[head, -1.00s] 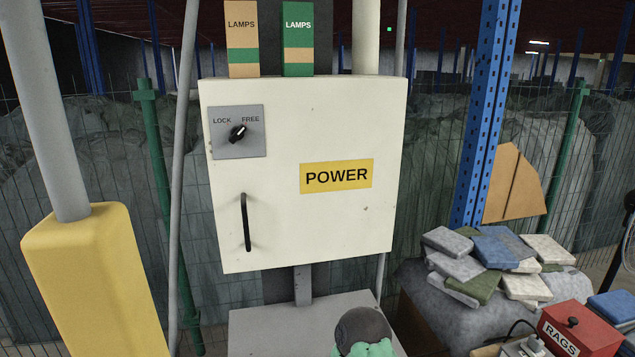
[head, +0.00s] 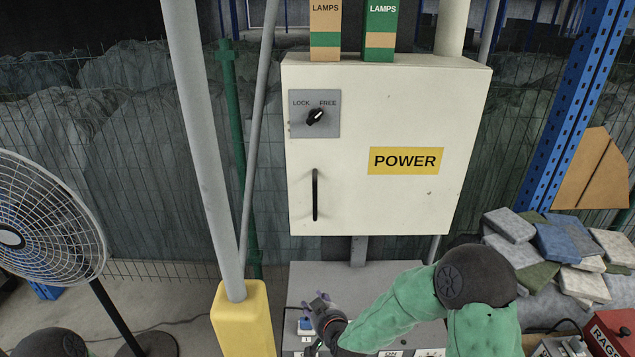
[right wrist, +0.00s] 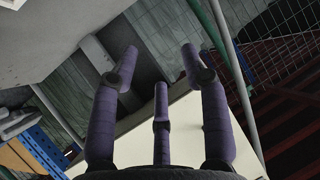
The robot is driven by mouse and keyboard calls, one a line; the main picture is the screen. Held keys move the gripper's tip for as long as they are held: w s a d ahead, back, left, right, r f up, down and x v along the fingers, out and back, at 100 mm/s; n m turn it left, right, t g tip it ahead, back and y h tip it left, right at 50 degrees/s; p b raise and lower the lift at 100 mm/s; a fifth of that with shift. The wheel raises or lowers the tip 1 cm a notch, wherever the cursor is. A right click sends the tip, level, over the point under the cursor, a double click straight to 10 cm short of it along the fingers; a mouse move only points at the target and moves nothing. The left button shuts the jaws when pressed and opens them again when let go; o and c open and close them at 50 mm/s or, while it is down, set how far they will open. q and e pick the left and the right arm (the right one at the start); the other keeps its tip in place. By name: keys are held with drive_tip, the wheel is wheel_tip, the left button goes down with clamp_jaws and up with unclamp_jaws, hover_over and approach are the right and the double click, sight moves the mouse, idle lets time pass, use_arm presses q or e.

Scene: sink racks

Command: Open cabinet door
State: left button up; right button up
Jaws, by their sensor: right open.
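The white cabinet (head: 380,150), labelled POWER, has its door shut in the head view. A black vertical handle (head: 315,194) is at the door's lower left. A black knob (head: 315,117) sits on a grey plate above it, its pointer towards FREE. My right gripper (head: 318,299) is below the cabinet and the handle, apart from both, over the grey console. Its purple fingers (right wrist: 161,80) are spread and empty in the right wrist view, with a pale surface behind them. My left gripper is not in view.
A grey console (head: 345,275) with switches stands under the cabinet. A yellow-footed post (head: 240,315) and a fan (head: 45,215) are on the left. Stacked slabs (head: 555,245) and a red RAGS box (head: 608,333) are on the right. The space before the door is clear.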

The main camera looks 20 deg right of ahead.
drive_tip(key=w+d+r+t+h+p, duration=0.1)
drive_tip(key=w+d+r+t+p, duration=0.15)
drive_tip(key=r, duration=1.05)
drive_tip(key=w+d+r+t+h+p, duration=0.1)
drive_tip(key=r+t+p, duration=0.15)
drive_tip(key=r, duration=1.05)
drive_tip(key=shift+t, duration=0.4)
drive_tip(key=w, duration=0.3)
drive_tip(key=w+p, duration=0.1)
drive_tip(key=w, duration=0.7)
drive_tip(key=shift+d+f+p, duration=0.25)
drive_tip(key=shift+d+p, duration=0.05)
drive_tip(key=shift+d, duration=0.1)
clamp_jaws()
